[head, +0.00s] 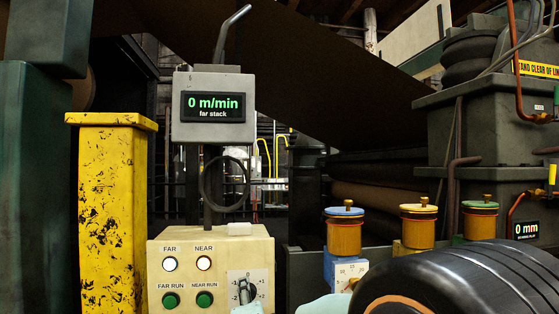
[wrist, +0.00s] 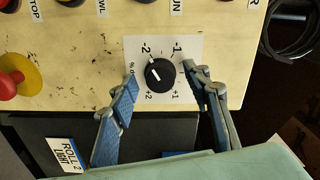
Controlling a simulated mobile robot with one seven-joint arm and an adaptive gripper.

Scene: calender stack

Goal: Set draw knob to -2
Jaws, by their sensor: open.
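The draw knob (wrist: 160,73) is round and black, on a white dial plate (wrist: 190,45) marked -2, -1, +1 and +2. In the wrist view its pale mark seems to lie on the side toward the -2 label, but the exact setting is hard to read. My gripper (wrist: 160,77) is open, with one blue-padded finger on each side of the knob. The fingers look apart from it, though depth is hard to judge. The dial plate (head: 262,280) also shows low on the cream control box in the head view, where my fingers are not clearly visible.
The cream control box (head: 210,250) carries lit FAR and NEAR lamps and green run buttons. A red mushroom button (wrist: 10,84) on yellow sits left of the dial in the wrist view. A black cable loop (wrist: 285,35) hangs off the panel's right edge. A dark roller (head: 450,285) stands at right.

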